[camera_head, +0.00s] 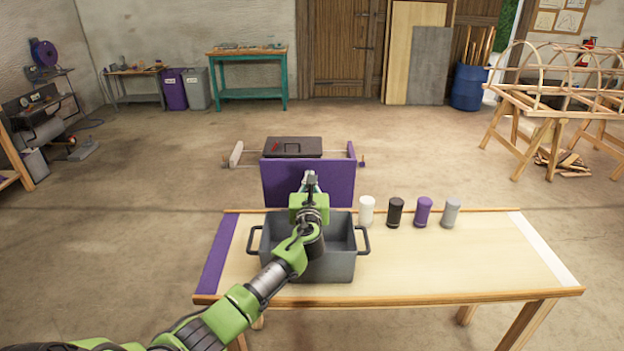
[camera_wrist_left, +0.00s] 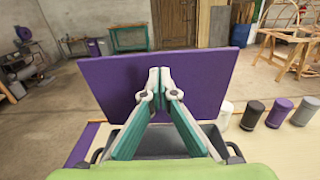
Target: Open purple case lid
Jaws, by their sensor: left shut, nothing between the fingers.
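The purple lid (camera_head: 335,185) is a flat panel standing steeply upright at the far side of the grey case (camera_head: 345,268), which has a dark handle at each end. The case's top is open, and part of its inside is hidden by my arm. My left gripper (camera_head: 310,178) is above the case, in front of the lid's near face. In the left wrist view, the fingertips (camera_wrist_left: 160,78) are shut and empty against the purple panel (camera_wrist_left: 108,85); I cannot tell whether they touch it. My right gripper is not in view.
The case stands on a wooden table (camera_head: 480,265) with a purple strip at left and a white strip at right. White (camera_head: 366,210), black (camera_head: 395,212), purple (camera_head: 423,211) and grey (camera_head: 450,212) canisters stand right of it.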

